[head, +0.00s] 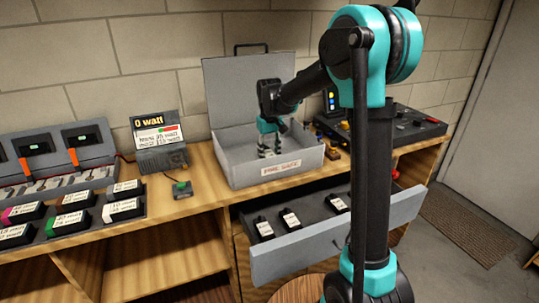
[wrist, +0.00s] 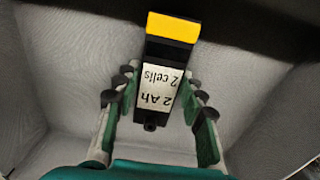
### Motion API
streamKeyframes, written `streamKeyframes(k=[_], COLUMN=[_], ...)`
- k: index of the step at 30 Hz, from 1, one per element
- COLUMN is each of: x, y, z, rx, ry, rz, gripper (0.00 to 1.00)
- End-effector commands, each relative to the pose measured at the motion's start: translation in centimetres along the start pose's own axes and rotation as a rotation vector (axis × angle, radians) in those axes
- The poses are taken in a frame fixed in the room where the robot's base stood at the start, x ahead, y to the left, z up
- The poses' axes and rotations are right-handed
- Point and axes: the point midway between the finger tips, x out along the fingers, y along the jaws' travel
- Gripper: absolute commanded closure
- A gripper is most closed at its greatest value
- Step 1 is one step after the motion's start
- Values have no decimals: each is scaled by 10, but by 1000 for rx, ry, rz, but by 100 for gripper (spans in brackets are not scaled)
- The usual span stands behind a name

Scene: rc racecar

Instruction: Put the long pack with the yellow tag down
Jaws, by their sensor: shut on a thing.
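The long pack (wrist: 156,92) is black with a white label reading "2 Ah 2 cells" and a yellow tag (wrist: 173,27) at its far end. My gripper (wrist: 155,95) is shut on it, with the fingers on both sides of the pack. In the head view my gripper (head: 272,150) is down inside the open grey metal box (head: 240,174), which has a label at its front. The pack is hard to make out there. In the wrist view grey walls surround the pack; whether it touches the box floor I cannot tell.
The box lid (head: 235,88) stands open at the back. An open drawer (head: 330,244) below holds several black packs. A display (head: 158,140) reading "0 watt" and trays of labelled packs (head: 75,208) are to the left. A control panel (head: 400,128) is to the right.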

Motion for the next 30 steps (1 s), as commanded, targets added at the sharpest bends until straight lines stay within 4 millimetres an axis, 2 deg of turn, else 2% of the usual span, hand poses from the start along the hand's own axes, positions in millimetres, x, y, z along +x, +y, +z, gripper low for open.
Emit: streamKeyframes(k=[5, 6, 11, 22, 26, 30], x=[2, 2, 2, -4, -20, -49], y=[0, 0, 0, 0, 0, 0], z=[0, 0, 0, 0, 0, 0], rx=[0, 0, 0, 0, 0, 0], ry=[0, 0, 0, 0, 0, 0], rz=[0, 0, 0, 0, 0, 0], gripper=[100, 58, 40, 40, 40, 40])
